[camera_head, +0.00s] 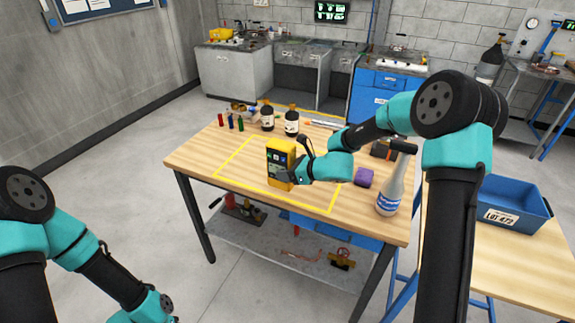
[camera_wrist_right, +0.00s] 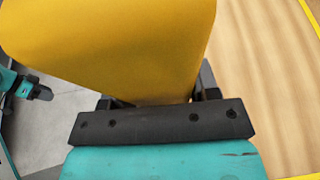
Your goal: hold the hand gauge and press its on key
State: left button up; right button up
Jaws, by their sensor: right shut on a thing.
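The yellow hand gauge (camera_head: 275,162) is upright over the yellow-outlined area of the workbench, its dark display and key face partly visible. I cannot tell whether it touches the bench, and the keys are too small to tell apart. My right gripper (camera_head: 296,174) is shut on the gauge from its right side. In the right wrist view the gauge's plain yellow body (camera_wrist_right: 120,45) fills the space between the fingers. My left arm is low at the left; its gripper runs out of the head view. A dark part, likely my left gripper (camera_wrist_right: 38,92), shows small in the right wrist view.
Dark bottles (camera_head: 291,123) and small coloured items (camera_head: 230,122) stand at the bench's back. A blue bin (camera_head: 515,203) sits on a side table. The bench's front left (camera_head: 205,160) is clear.

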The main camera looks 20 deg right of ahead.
jog(key=shift+w, duration=0.1)
dwell(0.6)
jog(key=w+d, duration=0.2)
jog(key=w, duration=0.5)
jog(key=w+d, duration=0.2)
jog(key=w, duration=0.6)
jog(key=shift+d, duration=0.35)
dwell(0.9)
jog(key=shift+f, duration=2.65)
dwell(1.3)
pick_arm(q)
grip_shut()
